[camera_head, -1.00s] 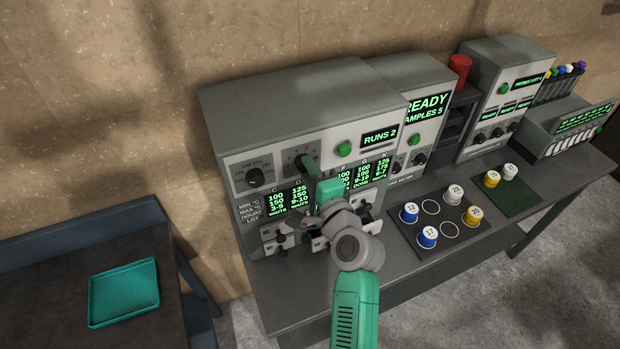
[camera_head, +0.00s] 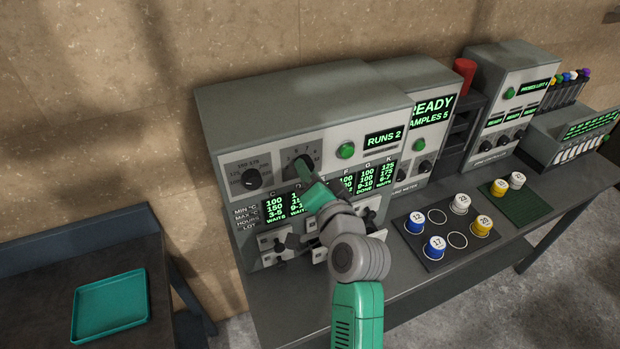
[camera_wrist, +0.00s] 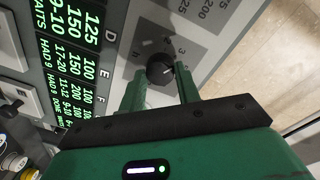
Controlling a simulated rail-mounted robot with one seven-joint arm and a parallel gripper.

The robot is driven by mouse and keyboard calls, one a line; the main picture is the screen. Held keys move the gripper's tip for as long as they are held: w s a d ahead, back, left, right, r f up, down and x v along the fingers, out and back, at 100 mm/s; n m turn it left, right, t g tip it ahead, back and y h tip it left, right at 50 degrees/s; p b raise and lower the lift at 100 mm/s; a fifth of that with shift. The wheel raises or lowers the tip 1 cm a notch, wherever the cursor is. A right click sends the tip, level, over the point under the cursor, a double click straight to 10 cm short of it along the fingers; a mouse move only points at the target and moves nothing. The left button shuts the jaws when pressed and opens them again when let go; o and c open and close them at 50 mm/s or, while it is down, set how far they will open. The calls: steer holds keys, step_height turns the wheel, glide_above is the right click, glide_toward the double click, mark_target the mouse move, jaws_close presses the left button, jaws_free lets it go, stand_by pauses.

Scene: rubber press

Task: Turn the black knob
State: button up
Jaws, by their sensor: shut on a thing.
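The grey press has two black knobs on its upper panel. The left black knob (camera_head: 251,179) sits on a dial marked with larger numbers, and its white pointer shows. The second black knob (camera_head: 303,163) is to its right, on a dial with small numbers, partly covered by my green gripper (camera_head: 308,176). In the wrist view this knob (camera_wrist: 160,69) sits between the tips of my gripper (camera_wrist: 161,86), with a white mark on its face. My gripper is shut on this knob.
Green-lit displays (camera_head: 275,210) and small latched doors (camera_head: 273,245) lie below the knobs. A green button (camera_head: 346,150) is to the right. A black mat (camera_head: 440,259) with several numbered cups is on the bench. A teal tray (camera_head: 110,306) lies on the left table.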

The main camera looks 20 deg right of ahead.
stand_by(0.4)
steer(key=o, duration=1)
steer(key=shift+c, duration=0.2)
steer(key=s, duration=0.7)
steer(key=shift+s+r, duration=0.15)
steer(key=shift+s, duration=0.25)
